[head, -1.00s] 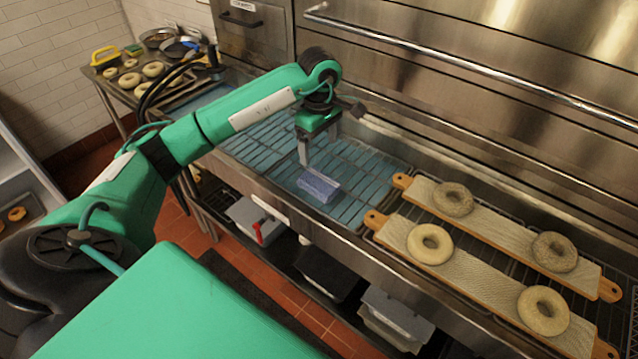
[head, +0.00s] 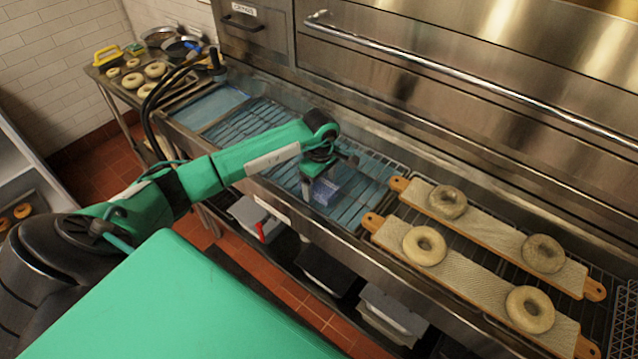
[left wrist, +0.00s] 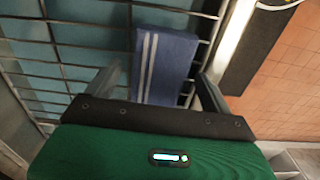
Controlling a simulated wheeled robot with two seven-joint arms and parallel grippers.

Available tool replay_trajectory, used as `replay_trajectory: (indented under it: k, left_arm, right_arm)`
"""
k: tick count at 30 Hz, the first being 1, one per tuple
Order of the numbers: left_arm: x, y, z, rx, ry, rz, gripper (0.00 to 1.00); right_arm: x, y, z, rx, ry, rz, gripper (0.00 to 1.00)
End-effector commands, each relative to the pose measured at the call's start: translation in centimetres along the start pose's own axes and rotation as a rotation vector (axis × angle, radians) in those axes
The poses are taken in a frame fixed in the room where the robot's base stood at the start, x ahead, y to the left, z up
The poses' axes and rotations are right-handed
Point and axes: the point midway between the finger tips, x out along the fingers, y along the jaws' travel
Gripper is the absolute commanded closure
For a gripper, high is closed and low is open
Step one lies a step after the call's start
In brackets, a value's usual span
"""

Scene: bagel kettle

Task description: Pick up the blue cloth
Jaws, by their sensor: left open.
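The blue cloth (head: 326,190) lies folded on the wire rack over the blue water of the kettle, near its front edge. In the left wrist view the cloth (left wrist: 167,68) shows as a blue block with pale stripes, between the two fingers. My left gripper (head: 309,196) points down just over the cloth and partly hides it in the head view. In the left wrist view the left gripper (left wrist: 160,85) has its fingers spread on both sides of the cloth. I cannot tell whether they touch it. My right gripper is not in view.
Two wooden boards (head: 470,230) (head: 465,285) with bagels lie to the right of the cloth. A steel oven front with a long handle (head: 470,82) rises behind. A side table with bagels (head: 155,69) stands at the back left. Bins (head: 330,268) sit on the shelf below.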

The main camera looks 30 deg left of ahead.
Motion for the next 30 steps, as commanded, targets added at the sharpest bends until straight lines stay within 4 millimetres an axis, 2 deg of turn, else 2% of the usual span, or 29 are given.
replay_trajectory:
  k: [6, 13, 23, 30]
  left_arm:
    - [0.1, 0.0, 0.0, 0.000, 0.000, 0.001, 0.17]
    - [0.1, 0.0, 0.0, 0.000, 0.000, 0.001, 0.63]
    - [-0.1, 0.1, 0.0, 0.000, 0.000, 0.002, 0.64]
    - [-2.3, 0.1, -0.1, 0.001, 0.001, 0.005, 0.64]
  right_arm:
    - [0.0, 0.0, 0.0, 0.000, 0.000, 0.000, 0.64]
    - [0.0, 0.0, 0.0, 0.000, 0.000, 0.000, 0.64]
    - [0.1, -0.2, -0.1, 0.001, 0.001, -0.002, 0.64]
    - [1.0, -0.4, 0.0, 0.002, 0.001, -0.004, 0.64]
